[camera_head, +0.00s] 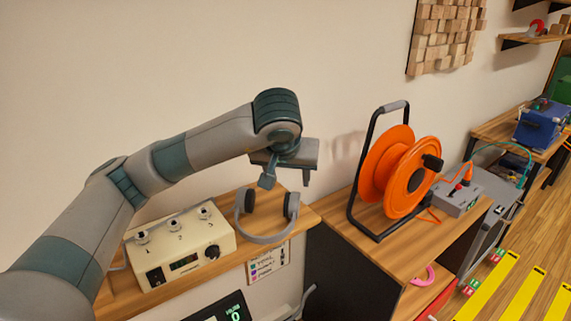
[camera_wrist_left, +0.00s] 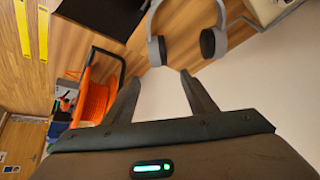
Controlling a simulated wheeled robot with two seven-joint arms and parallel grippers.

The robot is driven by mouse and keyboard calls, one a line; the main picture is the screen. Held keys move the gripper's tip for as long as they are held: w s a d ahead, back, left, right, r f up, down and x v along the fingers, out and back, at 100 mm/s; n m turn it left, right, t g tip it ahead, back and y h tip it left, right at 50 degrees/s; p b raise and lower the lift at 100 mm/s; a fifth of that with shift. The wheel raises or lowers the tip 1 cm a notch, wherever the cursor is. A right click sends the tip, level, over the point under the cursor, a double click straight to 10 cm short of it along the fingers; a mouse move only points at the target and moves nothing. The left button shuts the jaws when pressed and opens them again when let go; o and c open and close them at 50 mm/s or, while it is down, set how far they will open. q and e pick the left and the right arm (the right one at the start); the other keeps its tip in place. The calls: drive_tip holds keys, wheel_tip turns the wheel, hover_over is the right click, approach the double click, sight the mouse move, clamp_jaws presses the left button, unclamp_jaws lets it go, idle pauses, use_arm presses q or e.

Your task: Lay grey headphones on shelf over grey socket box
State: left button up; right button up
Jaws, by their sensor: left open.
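The grey headphones (camera_head: 266,239) rest on a wooden top beside a cream amplifier box, band toward me and two dark-padded cups toward the wall. They also show at the top of the left wrist view (camera_wrist_left: 208,43). My left gripper (camera_head: 287,180) is open and empty, above and just behind the cups, apart from them. Its spread fingers show in the left wrist view (camera_wrist_left: 158,78). A grey socket box (camera_head: 458,198) with an orange plug stands right of the orange cable reel. A wall shelf (camera_head: 540,40) with a red item is at the upper right. My right gripper is not seen.
The cream amplifier (camera_head: 180,248) with several knobs stands left of the headphones. The tall orange cable reel (camera_head: 395,170) in its black frame stands to their right. A blue box (camera_head: 540,124) is on a farther table. Wooden wall blocks (camera_head: 446,35) hang above.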

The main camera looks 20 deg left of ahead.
use_arm(q)
drive_tip(key=b+v, duration=0.1)
drive_tip(key=v, duration=0.8)
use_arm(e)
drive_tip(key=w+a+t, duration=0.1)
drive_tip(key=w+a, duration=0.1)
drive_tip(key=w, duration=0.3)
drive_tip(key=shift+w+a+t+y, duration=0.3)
use_arm(q)
drive_tip(key=shift+r, duration=0.15)
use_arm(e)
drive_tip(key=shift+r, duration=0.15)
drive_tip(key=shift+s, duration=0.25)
use_arm(q)
drive_tip(key=shift+s, duration=0.1)
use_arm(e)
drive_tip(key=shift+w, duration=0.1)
